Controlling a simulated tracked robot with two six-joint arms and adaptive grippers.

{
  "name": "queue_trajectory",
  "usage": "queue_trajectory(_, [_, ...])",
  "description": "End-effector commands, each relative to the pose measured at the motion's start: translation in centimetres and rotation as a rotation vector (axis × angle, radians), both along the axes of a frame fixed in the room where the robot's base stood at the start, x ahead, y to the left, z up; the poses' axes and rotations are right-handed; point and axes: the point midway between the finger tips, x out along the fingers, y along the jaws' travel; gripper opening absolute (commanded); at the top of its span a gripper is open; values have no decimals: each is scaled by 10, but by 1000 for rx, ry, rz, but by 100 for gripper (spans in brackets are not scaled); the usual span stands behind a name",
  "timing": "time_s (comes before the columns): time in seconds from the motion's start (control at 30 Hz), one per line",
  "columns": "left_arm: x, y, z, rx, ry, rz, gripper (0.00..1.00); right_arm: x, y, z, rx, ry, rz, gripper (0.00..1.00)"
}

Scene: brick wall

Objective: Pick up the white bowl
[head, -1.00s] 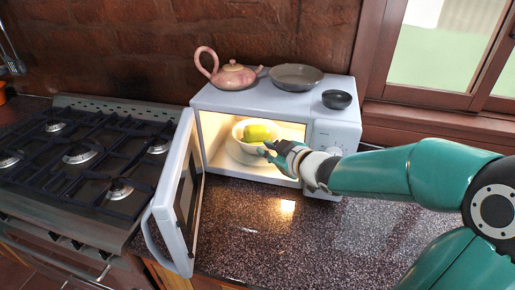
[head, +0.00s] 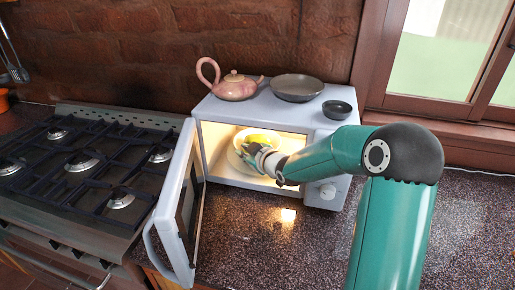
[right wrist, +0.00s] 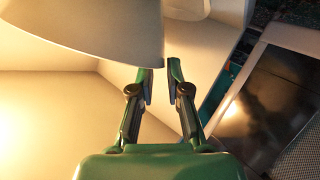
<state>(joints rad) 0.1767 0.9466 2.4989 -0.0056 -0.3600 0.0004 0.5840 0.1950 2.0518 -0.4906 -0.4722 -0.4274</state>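The white bowl (head: 235,156) is inside the lit, open microwave (head: 213,108) and holds a yellow fruit (head: 258,136). My right gripper (head: 246,150) reaches into the microwave at the front of the bowl and hides part of it. In the right wrist view the bowl (right wrist: 95,30) fills the upper left, and its edge comes down to the fingertips. The fingers of my right gripper (right wrist: 159,82) stand a little apart, with a narrow gap between them. I cannot tell whether either finger touches the bowl. My left gripper is not in view.
The microwave door (head: 182,205) stands open to the left, near the stove (head: 85,165). The speckled counter (head: 270,255) in front is clear.

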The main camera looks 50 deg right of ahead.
Motion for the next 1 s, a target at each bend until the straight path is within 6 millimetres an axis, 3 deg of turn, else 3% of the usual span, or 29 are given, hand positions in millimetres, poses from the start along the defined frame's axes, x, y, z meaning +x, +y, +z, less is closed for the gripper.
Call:
queue_trajectory(0.1, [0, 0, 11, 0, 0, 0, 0, 13, -4, -6, 2, 3, 0, 16])
queue_trajectory(0.3, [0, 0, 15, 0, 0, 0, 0, 30, -9, -14, 2, 3, -1, 16])
queue_trajectory(0.57, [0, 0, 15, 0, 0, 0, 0, 30, -9, -16, 3, 3, -2, 16])
queue_trajectory(0.67, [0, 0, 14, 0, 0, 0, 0, 30, -9, -16, 3, 4, -2, 0])
queue_trajectory(1.0, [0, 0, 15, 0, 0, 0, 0, 30, -9, -15, 0, 3, -1, 0])
